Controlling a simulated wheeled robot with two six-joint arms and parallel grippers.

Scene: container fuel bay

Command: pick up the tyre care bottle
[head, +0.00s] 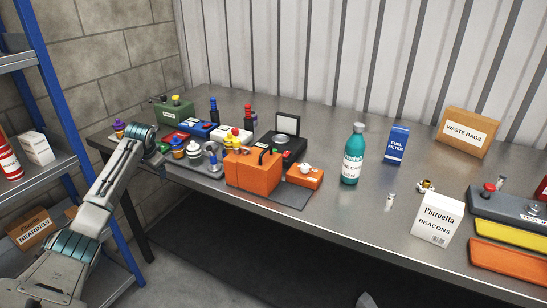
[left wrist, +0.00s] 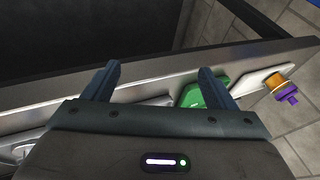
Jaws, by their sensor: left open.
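The bottle is not in the left wrist view. My right gripper is not in view.
An orange box (head: 253,170) and a small orange block (head: 304,177) stand left of the bottle. Bare bench (head: 335,215) lies in front of the bottle.

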